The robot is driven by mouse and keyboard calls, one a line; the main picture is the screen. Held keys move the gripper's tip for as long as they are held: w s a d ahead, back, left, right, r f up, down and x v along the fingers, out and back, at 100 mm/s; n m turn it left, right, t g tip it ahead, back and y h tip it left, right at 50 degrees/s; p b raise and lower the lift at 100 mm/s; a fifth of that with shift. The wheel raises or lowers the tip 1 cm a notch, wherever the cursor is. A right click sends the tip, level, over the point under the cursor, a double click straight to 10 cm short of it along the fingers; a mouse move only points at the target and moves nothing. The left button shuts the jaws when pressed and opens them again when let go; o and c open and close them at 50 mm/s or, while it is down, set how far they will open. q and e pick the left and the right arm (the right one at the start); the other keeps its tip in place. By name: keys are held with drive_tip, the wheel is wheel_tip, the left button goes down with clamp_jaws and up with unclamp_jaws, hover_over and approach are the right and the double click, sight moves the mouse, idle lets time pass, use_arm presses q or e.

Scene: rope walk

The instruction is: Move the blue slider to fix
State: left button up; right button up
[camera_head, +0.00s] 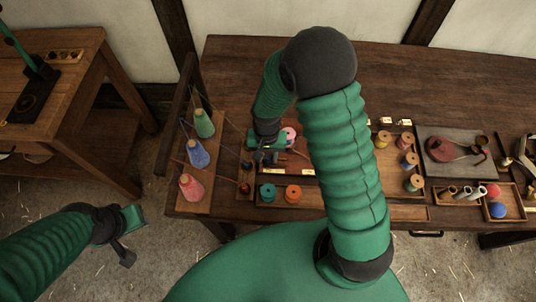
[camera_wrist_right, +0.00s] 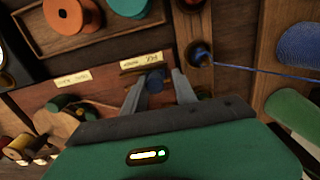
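A small dark blue piece, which looks like the blue slider (camera_wrist_right: 153,76), sits on the reddish-brown board (camera_wrist_right: 95,95) in the right wrist view, beside a pale label (camera_wrist_right: 141,62) whose lettering is hard to read. My right gripper (camera_wrist_right: 158,80) has its two grey fingers apart, one on each side of this piece; I see no clear contact. In the head view my right gripper (camera_head: 264,155) is over the left end of the board, partly covered by my arm. My left gripper (camera_head: 134,238) is open and empty above the floor, left of the table.
Green, blue and red thread cones (camera_head: 197,153) stand on a wooden strip left of the board. Blue thread runs to a blue bead (camera_wrist_right: 201,54) close to my right gripper. A tray with teal and orange spools (camera_head: 292,194) lies at the near edge. More spools stand right.

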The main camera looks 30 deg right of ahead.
drive_tip(key=shift+s+d+p, duration=0.15)
drive_tip(key=shift+p, duration=0.15)
wheel_tip(320, 180, up, 7)
drive_tip(key=p, duration=0.6)
drive_tip(key=shift+r+p, duration=0.15)
drive_tip(key=shift+p, duration=0.15)
